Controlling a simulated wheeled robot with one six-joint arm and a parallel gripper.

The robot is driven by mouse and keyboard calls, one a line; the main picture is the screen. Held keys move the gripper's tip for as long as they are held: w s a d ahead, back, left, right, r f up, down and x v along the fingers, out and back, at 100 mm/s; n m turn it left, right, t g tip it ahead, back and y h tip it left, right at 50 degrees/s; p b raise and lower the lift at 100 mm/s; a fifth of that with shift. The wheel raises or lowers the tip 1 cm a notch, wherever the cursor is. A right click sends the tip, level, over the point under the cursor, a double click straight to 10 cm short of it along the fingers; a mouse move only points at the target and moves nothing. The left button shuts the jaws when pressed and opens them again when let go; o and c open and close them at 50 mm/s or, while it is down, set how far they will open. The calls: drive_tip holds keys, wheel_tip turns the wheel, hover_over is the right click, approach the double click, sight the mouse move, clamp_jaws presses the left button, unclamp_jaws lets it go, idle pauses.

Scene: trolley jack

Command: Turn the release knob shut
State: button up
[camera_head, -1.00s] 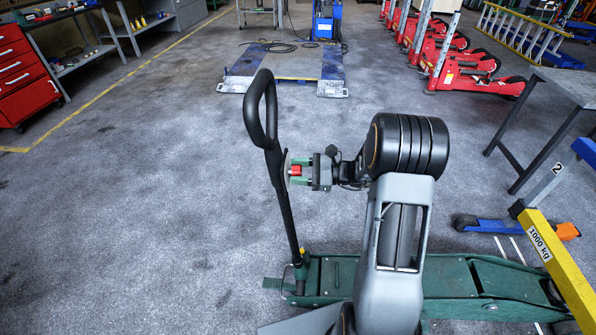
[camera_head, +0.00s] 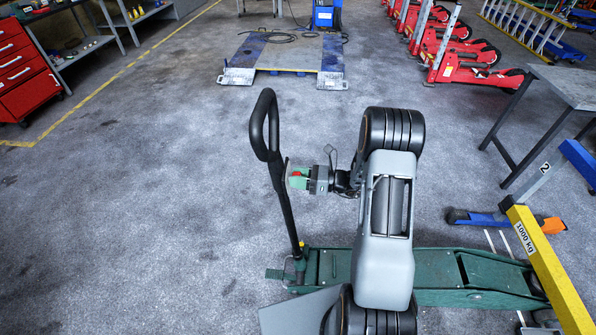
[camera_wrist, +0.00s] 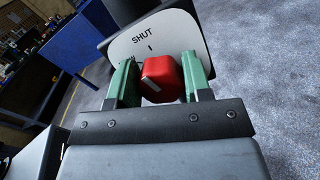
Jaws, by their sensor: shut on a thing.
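The red release knob (camera_wrist: 165,82) sits in front of a pale dial plate (camera_wrist: 150,44) in the wrist view. The plate reads "SHUT" above a short black tick; a second word at its left is mostly hidden. My gripper (camera_wrist: 161,78) is shut on the knob, one green finger on each side. In the head view my gripper (camera_head: 299,180) is at the jack's black handle (camera_head: 281,185), with a little red showing. The green jack (camera_head: 340,268) lies below.
My arm hides part of the jack. A yellow beam marked 1000 kg (camera_head: 545,265) and a grey table (camera_head: 568,85) stand at the right. Red jacks (camera_head: 475,72) stand at the back right. The floor left of the handle is clear.

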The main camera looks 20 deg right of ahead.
drive_tip(key=shift+m+p, duration=0.8)
drive_tip(key=shift+m, duration=0.4)
drive_tip(key=o, duration=0.9)
drive_tip(key=b+v, duration=0.2)
drive_tip(key=v, duration=1.1)
drive_tip(key=shift+s+d, duration=0.2)
drive_tip(key=shift+d, duration=0.15)
